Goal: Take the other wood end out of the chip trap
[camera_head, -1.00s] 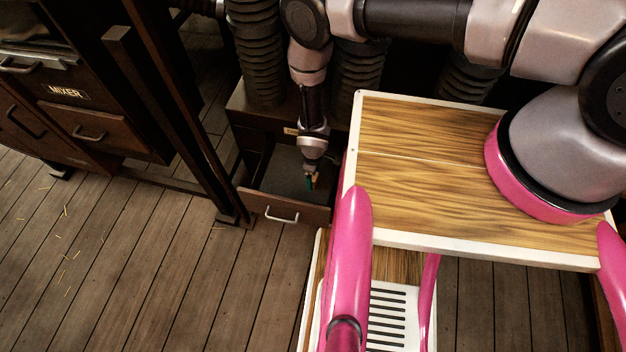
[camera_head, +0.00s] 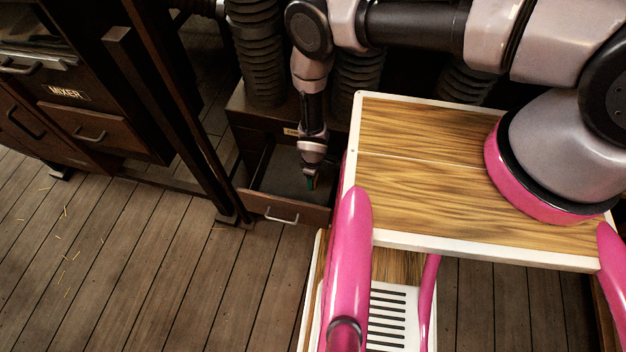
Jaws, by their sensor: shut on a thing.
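The chip trap looks to be the dark open drawer (camera_head: 290,213) with a pale handle, low under the ribbed hoses. My gripper (camera_head: 311,184) points straight down inside the drawer, near its right side. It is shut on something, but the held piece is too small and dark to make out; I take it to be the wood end. No other wood end can be made out on the drawer's dark floor.
A dark post (camera_head: 190,130) stands left of the drawer. My own wood-topped base with pink rails is close on the right. Wood shavings (camera_head: 66,250) lie on the open plank floor at the left.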

